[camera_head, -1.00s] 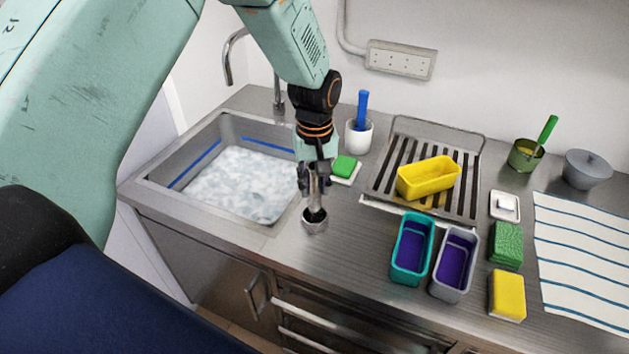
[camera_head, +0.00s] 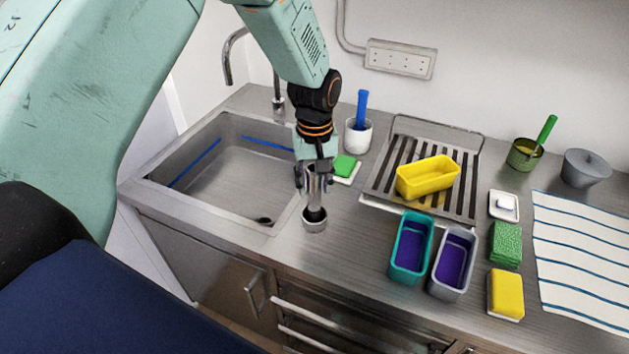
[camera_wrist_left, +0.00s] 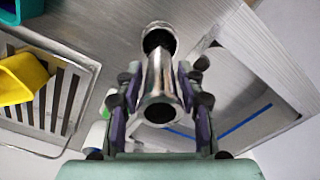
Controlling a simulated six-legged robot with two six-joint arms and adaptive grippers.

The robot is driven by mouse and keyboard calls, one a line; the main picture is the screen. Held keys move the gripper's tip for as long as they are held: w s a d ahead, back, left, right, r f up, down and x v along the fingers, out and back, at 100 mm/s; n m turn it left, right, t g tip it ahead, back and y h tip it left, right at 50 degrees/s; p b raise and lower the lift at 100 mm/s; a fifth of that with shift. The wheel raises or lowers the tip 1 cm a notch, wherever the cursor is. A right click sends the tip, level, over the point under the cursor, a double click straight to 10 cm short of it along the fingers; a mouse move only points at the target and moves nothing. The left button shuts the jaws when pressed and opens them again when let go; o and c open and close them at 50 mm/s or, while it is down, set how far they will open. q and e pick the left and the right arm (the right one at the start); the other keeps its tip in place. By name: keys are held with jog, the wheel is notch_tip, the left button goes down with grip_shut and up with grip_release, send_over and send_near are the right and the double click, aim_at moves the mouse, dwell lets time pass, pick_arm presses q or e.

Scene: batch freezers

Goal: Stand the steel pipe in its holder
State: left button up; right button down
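The steel pipe (camera_head: 316,188) stands about upright, its lower end in the small round steel holder (camera_head: 315,225) on the counter in front of the sink's right corner. My left gripper (camera_head: 314,182) is around the pipe's upper part, pointing down, with its fingers spread to both sides. In the left wrist view the pipe (camera_wrist_left: 161,80) runs between the open fingers (camera_wrist_left: 163,85), its open end facing the camera, and the holder (camera_wrist_left: 159,37) shows beyond it. How deep the pipe sits is hidden. My right gripper is not in view.
The sink (camera_head: 225,175) with its tap is to the left and looks empty. A green sponge (camera_head: 345,165) and a white cup (camera_head: 358,137) stand close behind my gripper. A rack with a yellow tub (camera_head: 428,178), teal (camera_head: 411,250) and grey tubs (camera_head: 454,262) lie to the right.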

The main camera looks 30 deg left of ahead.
pick_arm(q)
jog(key=shift+s+r+p, duration=0.1)
jog(key=shift+r+p, duration=0.95)
jog(key=shift+r, duration=0.4)
notch_tip(320, 180, up, 2)
jog(key=shift+r+p, duration=0.1)
jog(key=shift+p, duration=0.9)
jog(key=shift+r+p, duration=0.8)
jog(key=shift+r, duration=1.75)
jog(key=shift+f, duration=0.1)
